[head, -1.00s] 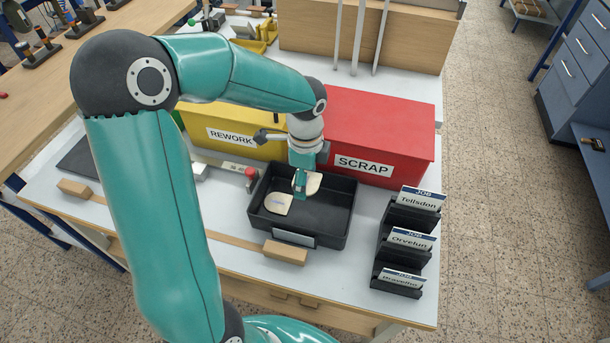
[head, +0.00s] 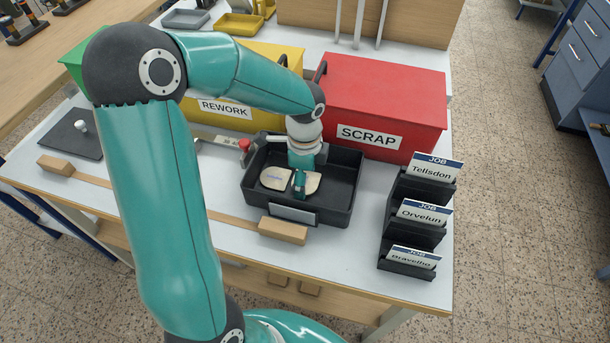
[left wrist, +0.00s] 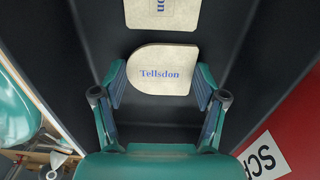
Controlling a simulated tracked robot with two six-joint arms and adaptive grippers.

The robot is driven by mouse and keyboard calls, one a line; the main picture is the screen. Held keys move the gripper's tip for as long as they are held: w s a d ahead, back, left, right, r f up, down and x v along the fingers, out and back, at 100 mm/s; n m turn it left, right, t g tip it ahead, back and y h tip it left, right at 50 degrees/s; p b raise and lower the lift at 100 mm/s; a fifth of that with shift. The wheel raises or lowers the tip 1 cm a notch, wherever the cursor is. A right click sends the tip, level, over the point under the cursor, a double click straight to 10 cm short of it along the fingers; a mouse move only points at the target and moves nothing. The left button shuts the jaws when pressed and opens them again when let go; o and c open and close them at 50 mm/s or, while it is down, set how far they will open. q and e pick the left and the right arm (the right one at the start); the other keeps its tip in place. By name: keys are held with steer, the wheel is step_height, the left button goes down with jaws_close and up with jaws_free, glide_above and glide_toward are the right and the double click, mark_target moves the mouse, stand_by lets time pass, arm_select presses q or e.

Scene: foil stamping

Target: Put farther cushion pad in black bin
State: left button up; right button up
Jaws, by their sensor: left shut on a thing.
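Two pale cushion pads are in the black bin (head: 340,192) in the head view. One pad (head: 274,179) lies in the left part. The other pad (head: 313,182) is beside it on the right, at my left gripper (head: 300,184). In the left wrist view this pad (left wrist: 160,82) reads "Tellsdon" in blue, and my left gripper (left wrist: 160,85) is shut on it with a finger at each side edge. The other pad (left wrist: 162,13) is cut off at the top of that view. Whether the held pad touches the bin floor is hard to tell. My right gripper is not in view.
A red SCRAP box (head: 385,95) and yellow REWORK box (head: 245,117) stand behind the bin. A black rack with job cards (head: 424,212) stands to the right. A wooden block (head: 283,231) is in front. A dark mat (head: 72,138) lies at left.

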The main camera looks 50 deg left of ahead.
arm_select(q)
steer(key=o, duration=0.8)
step_height(320, 180, up, 10)
steer(key=p, duration=0.8)
steer(key=shift+s+f, duration=0.1)
stand_by(0.5)
